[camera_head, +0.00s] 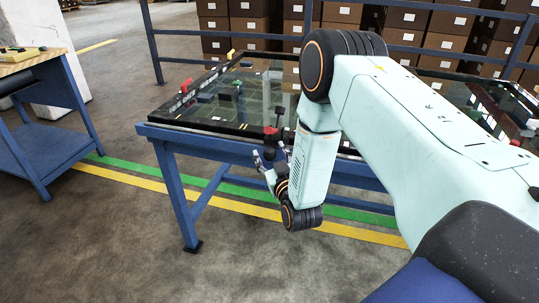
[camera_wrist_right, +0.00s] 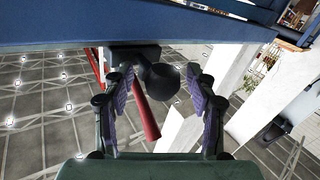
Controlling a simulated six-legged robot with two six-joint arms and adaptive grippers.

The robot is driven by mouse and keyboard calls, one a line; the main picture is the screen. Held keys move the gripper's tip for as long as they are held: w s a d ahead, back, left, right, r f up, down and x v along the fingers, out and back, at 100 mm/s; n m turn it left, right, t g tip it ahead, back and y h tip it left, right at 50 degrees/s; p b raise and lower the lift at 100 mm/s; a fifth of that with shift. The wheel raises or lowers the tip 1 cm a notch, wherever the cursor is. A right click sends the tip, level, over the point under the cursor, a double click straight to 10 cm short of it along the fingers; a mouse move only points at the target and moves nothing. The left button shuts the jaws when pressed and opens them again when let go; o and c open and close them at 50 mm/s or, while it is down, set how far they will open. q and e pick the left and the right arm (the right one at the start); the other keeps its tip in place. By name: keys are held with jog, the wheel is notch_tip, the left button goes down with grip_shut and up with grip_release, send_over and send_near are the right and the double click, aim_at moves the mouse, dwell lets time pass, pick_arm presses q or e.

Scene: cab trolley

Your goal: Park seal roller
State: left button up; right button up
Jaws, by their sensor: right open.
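The seal roller appears as a red handle (camera_wrist_right: 147,117) with a dark rounded head (camera_wrist_right: 162,82) in the right wrist view. It shows between the spread fingers of my right gripper (camera_wrist_right: 160,84), with visible gaps at both sides. My right gripper (camera_head: 271,158) also shows in the head view, at the front edge of the blue table (camera_head: 190,138). A small red and black piece (camera_head: 271,132) shows just above it at that edge; I cannot tell for sure if it is the roller. My left gripper is out of view.
A glass panel (camera_head: 205,112) in a black frame lies on the table with several small blocks and tools on it. A second bench (camera_head: 45,75) stands at the left. Blue railings (camera_head: 180,31) and stacked brown boxes (camera_head: 255,25) stand behind. The floor in front is clear.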

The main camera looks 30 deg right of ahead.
jog(key=shift+w, duration=0.25)
jog(key=shift+a, duration=0.15)
jog(key=shift+c, duration=0.3)
jog(key=c, duration=0.4)
grip_shut()
